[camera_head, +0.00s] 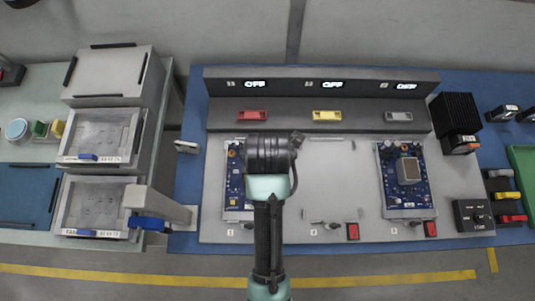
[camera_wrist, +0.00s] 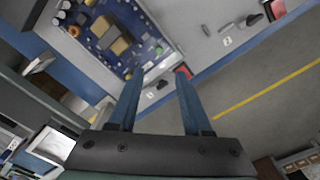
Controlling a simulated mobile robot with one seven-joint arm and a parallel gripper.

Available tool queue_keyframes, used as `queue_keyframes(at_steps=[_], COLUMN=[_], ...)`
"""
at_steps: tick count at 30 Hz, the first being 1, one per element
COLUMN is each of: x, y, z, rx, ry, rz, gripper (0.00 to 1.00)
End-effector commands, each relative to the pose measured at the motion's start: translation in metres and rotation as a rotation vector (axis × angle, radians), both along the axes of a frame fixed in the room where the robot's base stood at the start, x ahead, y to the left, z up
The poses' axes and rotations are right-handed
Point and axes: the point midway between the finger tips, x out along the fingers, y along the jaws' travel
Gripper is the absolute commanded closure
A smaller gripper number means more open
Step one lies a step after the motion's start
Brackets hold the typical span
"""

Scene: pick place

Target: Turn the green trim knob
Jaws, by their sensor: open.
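A blue circuit board (camera_wrist: 88,45) fills the upper left of the wrist view. A small green part (camera_wrist: 159,49), which looks like the green trim knob, sits near its right edge; it is too small to tell how it is turned. My gripper (camera_wrist: 158,76) is open and empty, its two blue fingers pointing towards that board edge. The green part shows just beyond and between the fingertips; I cannot tell the height gap. In the head view my wrist partly hides the left board (camera_head: 232,200), and the fingers are hidden. A second board (camera_head: 388,188) lies at the right.
A dark console (camera_head: 225,105) with red (camera_head: 252,116), yellow (camera_head: 326,115) and grey (camera_head: 400,115) handles and OFF displays stands behind. Red blocks (camera_head: 353,231) line the panel's front. Drawers (camera_head: 98,190) stand left, a black finned block (camera_head: 455,112) right. The panel's middle (camera_head: 325,175) is mostly clear.

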Motion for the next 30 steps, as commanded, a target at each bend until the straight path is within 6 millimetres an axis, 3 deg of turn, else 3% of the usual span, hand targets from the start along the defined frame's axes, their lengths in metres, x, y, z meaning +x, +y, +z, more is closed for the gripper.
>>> queue_keyframes(at_steps=[9, 15, 21, 29, 30], x=[-0.001, 0.000, 0.000, 0.001, 0.001], y=[0.000, 0.000, 0.000, 0.000, 0.000], z=[-0.067, -0.098, -0.110, -0.111, -0.111], rx=[0.000, 0.000, 0.000, 0.000, 0.000], ry=[0.003, -0.001, -0.003, -0.004, -0.004], rz=[-0.002, -0.002, -0.003, -0.003, -0.003], gripper=[0.51, 0.51, 0.51, 0.51, 0.54])
